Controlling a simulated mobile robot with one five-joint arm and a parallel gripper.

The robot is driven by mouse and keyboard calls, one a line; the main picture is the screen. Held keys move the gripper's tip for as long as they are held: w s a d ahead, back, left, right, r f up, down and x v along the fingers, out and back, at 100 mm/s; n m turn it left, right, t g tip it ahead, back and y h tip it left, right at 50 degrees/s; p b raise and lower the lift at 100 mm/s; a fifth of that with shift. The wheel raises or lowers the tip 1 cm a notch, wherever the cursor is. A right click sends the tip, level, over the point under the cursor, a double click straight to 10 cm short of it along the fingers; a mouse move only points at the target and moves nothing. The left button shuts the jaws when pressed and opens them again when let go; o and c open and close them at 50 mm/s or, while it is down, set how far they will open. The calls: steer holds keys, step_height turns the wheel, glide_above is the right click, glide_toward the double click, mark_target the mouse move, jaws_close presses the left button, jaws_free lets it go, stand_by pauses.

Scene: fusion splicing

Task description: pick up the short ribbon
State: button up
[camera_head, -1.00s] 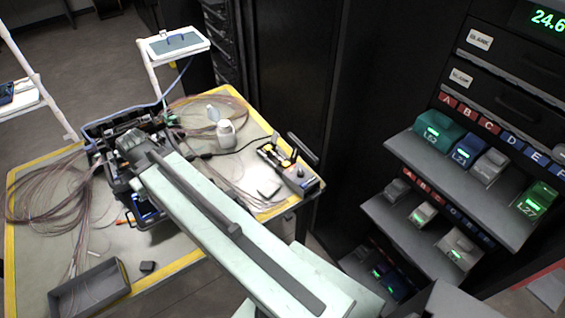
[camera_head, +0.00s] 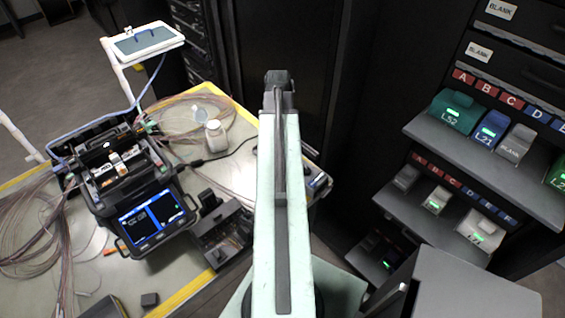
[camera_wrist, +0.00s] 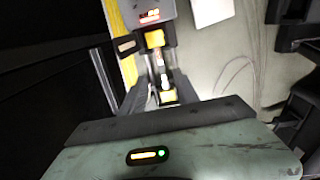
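I cannot pick out the short ribbon in either view. In the head view my arm reaches straight ahead, with my gripper's end (camera_head: 280,88) over the right side of the work table (camera_head: 232,172); its fingers are hidden there. In the wrist view two dark fingers of my gripper (camera_wrist: 161,95) stand apart, with a narrow tool with yellow parts (camera_wrist: 155,40) beyond and between them. I see nothing held. The fusion splicer (camera_head: 128,185), black with a lit blue screen, stands open on the table to the left of my arm.
A dark device (camera_head: 222,235) stands right of the splicer, close to my arm. A white bottle (camera_head: 215,136) and loose fibres lie behind. Equipment shelves (camera_head: 480,150) with lit modules stand at the right.

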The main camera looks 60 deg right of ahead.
step_height(320, 180, down, 7)
steer(key=b, duration=0.6)
steer(key=shift+a+f, duration=0.1)
steer(key=shift+f, duration=0.05)
steer(key=shift+s+r, duration=0.1)
steer(key=shift+r, duration=0.1)
jaws_close()
